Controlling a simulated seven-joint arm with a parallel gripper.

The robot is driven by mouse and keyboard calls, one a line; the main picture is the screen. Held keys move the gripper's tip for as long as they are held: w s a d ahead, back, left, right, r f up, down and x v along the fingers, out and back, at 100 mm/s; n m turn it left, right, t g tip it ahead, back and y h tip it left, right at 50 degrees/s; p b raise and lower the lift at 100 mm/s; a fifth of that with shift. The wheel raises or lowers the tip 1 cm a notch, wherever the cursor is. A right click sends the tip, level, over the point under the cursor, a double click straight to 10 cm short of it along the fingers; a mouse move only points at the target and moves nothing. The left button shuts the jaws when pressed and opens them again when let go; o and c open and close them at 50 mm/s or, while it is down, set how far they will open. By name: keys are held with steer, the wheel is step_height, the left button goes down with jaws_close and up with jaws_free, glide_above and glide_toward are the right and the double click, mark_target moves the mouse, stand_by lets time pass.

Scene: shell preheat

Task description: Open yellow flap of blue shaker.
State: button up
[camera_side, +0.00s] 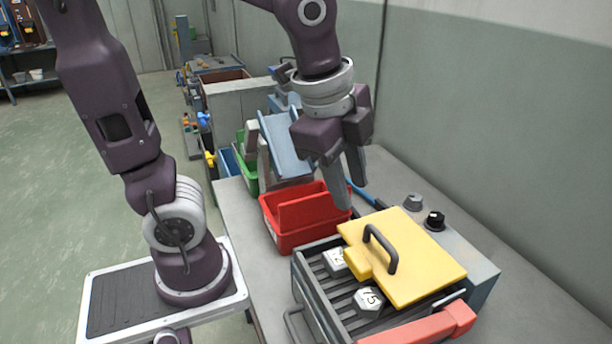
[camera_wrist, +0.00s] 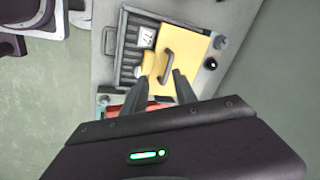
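The blue shaker (camera_side: 484,285) is a low box with a slatted grey tray, standing on the bench. Its yellow flap (camera_side: 420,260) lies flat over the right part of the tray, with a dark arched handle (camera_side: 381,248) on top. The flap (camera_wrist: 185,60) and its handle (camera_wrist: 166,68) also show in the wrist view. My gripper (camera_side: 350,195) hangs above and behind the shaker, near the red bin, fingers pointing down. In the wrist view its fingers (camera_wrist: 160,77) are apart with nothing held between them, and they do not touch the handle.
White numbered pieces (camera_side: 369,301) sit on the tray's uncovered slats. A red bar (camera_side: 425,328) crosses the shaker's near end. A red bin (camera_side: 300,217) stands behind it. A black knob (camera_side: 434,220) and grey knob (camera_side: 412,201) stand at right. The air above the flap is clear.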

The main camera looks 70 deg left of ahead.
steer(key=s+a+r+n+t, duration=0.1)
steer(key=s+n, duration=0.5)
steer(key=n, duration=0.1)
steer(key=shift+a+n, duration=0.35)
steer(key=shift+n, duration=0.05)
steer(key=shift+r, duration=0.1)
